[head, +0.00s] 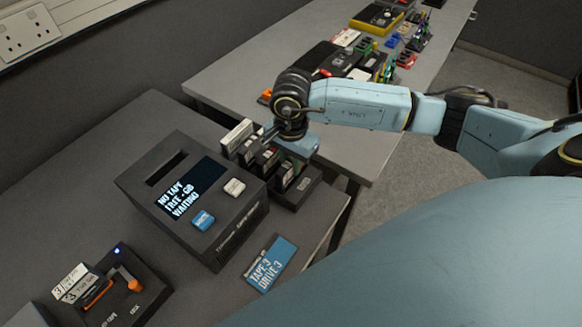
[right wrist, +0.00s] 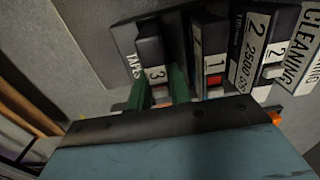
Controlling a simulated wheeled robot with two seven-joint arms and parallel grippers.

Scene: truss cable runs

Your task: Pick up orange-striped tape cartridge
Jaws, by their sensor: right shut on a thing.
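A dark tape rack (head: 303,186) stands behind the drive box, with several black tape cartridges upright in it. My right gripper (head: 284,163) reaches down over the rack's near end. In the right wrist view its green fingers (right wrist: 159,82) are shut on a black cartridge labelled 3 (right wrist: 152,52), one finger on each side. My left gripper is not in view.
A black drive box (head: 190,200) with a lit screen stands in front of the rack. A blue card (head: 270,263) reading "TAPE 3 DRIVE 3" lies beside it. A second table (head: 215,87) behind holds several tools.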

